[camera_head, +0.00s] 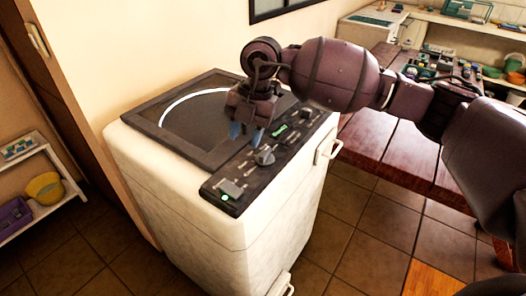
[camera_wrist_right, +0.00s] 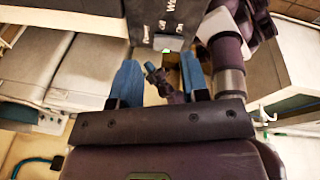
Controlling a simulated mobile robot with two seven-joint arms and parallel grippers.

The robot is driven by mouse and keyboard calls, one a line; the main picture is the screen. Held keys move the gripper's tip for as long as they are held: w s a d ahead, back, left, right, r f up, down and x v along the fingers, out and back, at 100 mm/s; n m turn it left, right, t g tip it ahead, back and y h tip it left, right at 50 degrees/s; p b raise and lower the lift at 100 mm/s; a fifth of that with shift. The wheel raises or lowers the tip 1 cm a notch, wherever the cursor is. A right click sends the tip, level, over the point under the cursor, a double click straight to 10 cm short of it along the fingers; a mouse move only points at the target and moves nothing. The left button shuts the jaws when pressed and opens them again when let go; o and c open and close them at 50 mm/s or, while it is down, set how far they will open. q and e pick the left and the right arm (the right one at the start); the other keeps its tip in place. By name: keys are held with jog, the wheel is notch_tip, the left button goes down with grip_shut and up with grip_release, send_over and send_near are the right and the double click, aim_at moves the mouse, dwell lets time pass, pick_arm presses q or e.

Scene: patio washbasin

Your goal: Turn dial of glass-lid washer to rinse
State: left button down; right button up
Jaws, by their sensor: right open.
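The glass-lid washer (camera_head: 190,215) is a white box with a dark-framed glass lid (camera_head: 190,115) on top, shut. A dark control panel (camera_head: 245,172) runs along its right edge. A grey round dial (camera_head: 264,156) sits mid-panel; its setting is too small to read. My right gripper (camera_head: 244,134) points down above the lid's edge, just behind and left of the dial, apart from it. Its blue fingertips are open and empty; they also show in the wrist view (camera_wrist_right: 160,82). There the panel (camera_wrist_right: 160,20) shows at the top with partly readable lettering. My left gripper is not seen.
The panel also bears a green-lit button (camera_head: 225,197) at its near end and a green display (camera_head: 279,131). A wooden table (camera_head: 385,150) with small items stands right of the washer. A white shelf (camera_head: 35,190) is at left. Tiled floor is free in front.

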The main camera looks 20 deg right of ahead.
aim_at(263, 154)
jog(key=w+d+r+m+h, duration=0.1)
jog(key=w+d+r+h, duration=0.15)
jog(key=d, duration=0.25)
jog(key=shift+t, duration=0.3)
jog(key=f, duration=1.1)
jog(key=shift+s+a, duration=0.15)
jog(key=shift+a, duration=0.1)
grip_shut()
